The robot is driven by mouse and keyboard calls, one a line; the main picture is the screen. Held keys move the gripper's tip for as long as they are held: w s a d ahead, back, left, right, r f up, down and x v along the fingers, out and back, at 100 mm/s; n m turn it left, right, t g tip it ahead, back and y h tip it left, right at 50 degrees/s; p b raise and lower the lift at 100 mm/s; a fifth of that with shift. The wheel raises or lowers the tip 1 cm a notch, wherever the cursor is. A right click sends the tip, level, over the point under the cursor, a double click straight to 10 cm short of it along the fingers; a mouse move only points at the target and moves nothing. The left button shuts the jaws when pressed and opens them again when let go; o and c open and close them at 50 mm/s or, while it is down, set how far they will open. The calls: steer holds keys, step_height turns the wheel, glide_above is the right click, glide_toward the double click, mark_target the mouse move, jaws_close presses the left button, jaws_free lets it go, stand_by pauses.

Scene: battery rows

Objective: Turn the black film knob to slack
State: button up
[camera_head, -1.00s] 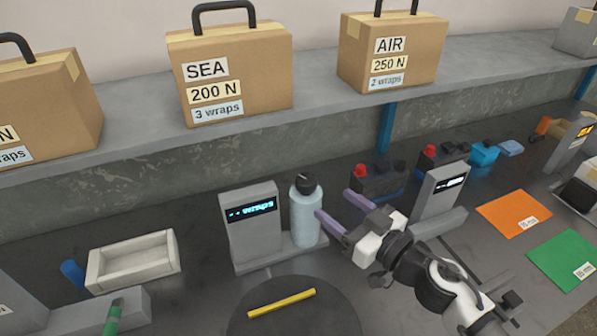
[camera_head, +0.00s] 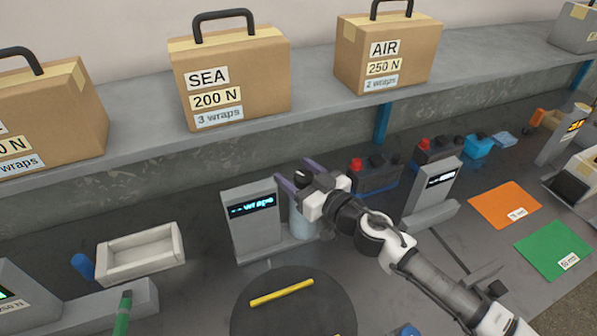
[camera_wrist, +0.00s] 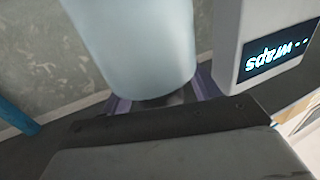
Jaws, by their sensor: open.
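The film roll is a pale blue upright cylinder (camera_head: 301,226) beside the grey display post (camera_head: 252,220) reading "-- wraps". Its black knob (camera_head: 301,176) shows as a dark patch between the fingers in the head view, partly hidden. My gripper (camera_head: 294,172) is open, its two purple fingers reaching to either side of the knob at the top of the roll. I cannot tell whether they touch it. In the wrist view the pale cylinder (camera_wrist: 140,45) fills the upper middle, with parts of the purple fingers behind its end; the knob is hidden there. The display (camera_wrist: 275,55) appears upside down.
A round dark turntable (camera_head: 295,310) with a yellow bar (camera_head: 281,292) lies in front. A white tray (camera_head: 140,252) stands left. Dark batteries (camera_head: 376,175) and a second display post (camera_head: 432,190) stand right. Boxes (camera_head: 235,80) line the shelf above.

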steer(key=c, duration=1)
steer(key=shift+f+b, duration=0.1)
steer(key=shift+b, duration=0.2)
